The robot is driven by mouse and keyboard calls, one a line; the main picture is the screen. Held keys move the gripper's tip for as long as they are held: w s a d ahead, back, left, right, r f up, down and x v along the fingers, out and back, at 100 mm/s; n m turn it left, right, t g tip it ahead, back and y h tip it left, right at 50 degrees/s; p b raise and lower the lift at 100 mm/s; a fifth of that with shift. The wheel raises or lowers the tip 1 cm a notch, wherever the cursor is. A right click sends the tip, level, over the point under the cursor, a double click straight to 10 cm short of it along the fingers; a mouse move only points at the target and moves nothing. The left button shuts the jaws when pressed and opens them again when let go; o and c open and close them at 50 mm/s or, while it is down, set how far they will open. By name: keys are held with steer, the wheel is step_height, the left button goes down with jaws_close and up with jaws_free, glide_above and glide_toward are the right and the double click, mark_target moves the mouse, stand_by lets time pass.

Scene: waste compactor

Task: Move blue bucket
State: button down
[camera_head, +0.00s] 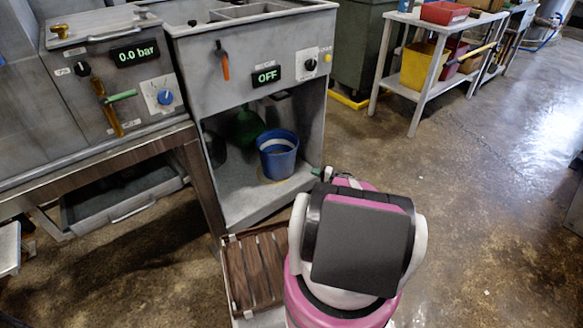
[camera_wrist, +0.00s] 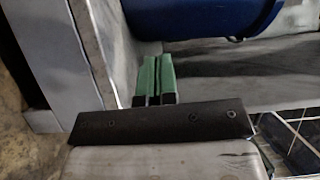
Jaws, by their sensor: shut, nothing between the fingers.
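The blue bucket (camera_head: 278,158) stands upright on the floor of the open lower compartment of the grey machine, near its right side. In the wrist view the bucket's blue side (camera_wrist: 200,18) fills the top edge, and the rest of it is out of frame. My gripper (camera_wrist: 154,76), with green fingers, is shut and empty just short of the bucket. A small gap seems to lie between fingertips and bucket. In the head view only a green bit of my gripper (camera_head: 317,172) shows at the compartment's right front edge; my arm hides the rest.
A dark green rounded object (camera_head: 245,127) stands behind the bucket. The compartment's side wall (camera_head: 311,125) is close to my gripper. A brown slatted platform (camera_head: 254,270) lies in front. A white shelf table (camera_head: 425,88) with bins stands at upper right; the floor at right is open.

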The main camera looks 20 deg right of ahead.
mark_target(293, 169)
steer(key=x, duration=1)
steer(key=shift+s+a, duration=0.2)
steer(key=shift+a, duration=1.55)
